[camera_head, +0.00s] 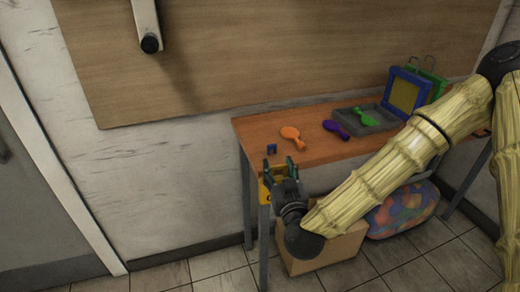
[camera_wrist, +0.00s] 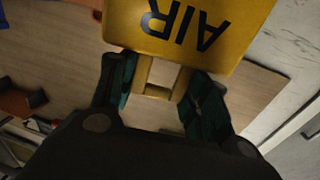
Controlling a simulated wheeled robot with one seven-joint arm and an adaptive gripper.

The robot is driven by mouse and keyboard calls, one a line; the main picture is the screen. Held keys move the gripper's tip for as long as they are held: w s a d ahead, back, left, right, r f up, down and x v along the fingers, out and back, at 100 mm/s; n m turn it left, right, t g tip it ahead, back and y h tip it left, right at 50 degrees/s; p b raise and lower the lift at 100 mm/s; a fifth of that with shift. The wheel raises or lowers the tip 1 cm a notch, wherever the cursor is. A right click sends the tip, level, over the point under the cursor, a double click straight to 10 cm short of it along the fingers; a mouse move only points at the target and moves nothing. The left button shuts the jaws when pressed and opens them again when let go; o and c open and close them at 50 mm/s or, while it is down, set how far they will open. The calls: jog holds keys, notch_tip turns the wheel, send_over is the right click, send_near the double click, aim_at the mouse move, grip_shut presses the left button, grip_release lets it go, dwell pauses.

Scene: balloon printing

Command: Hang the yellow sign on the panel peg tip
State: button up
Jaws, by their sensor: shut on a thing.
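My gripper (camera_head: 281,172) is in front of the table's left end, low beside its edge. It is shut on the yellow sign (camera_head: 265,189), which is mostly hidden by the gripper in the head view. In the wrist view the sign (camera_wrist: 235,22) shows black letters "AIR", upside down. A yellow loop on the sign sits between the two dark green fingers of my gripper (camera_wrist: 164,92). The wooden panel (camera_head: 240,55) is on the wall. A pale bar with a round black tip, the panel peg (camera_head: 150,43), sticks out at its upper left, well apart from the sign.
The table (camera_head: 310,150) holds an orange balloon (camera_head: 291,135), a purple one (camera_head: 334,128), a green one (camera_head: 363,117), a grey tray and a blue frame (camera_head: 392,88). A cardboard box (camera_head: 325,254) and a bag of balloons (camera_head: 402,210) are below. Open space lies left of the table.

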jog(key=d+f+m+h, duration=0.1)
jog(key=d+f, duration=0.5)
jog(key=f, duration=0.2)
jog(key=d+f+m+h, duration=0.1)
jog(key=d+f+h, duration=0.1)
jog(key=d+f, duration=0.4)
notch_tip(320, 180, down, 2)
jog(key=shift+f, duration=0.25)
jog(key=shift+s, duration=0.1)
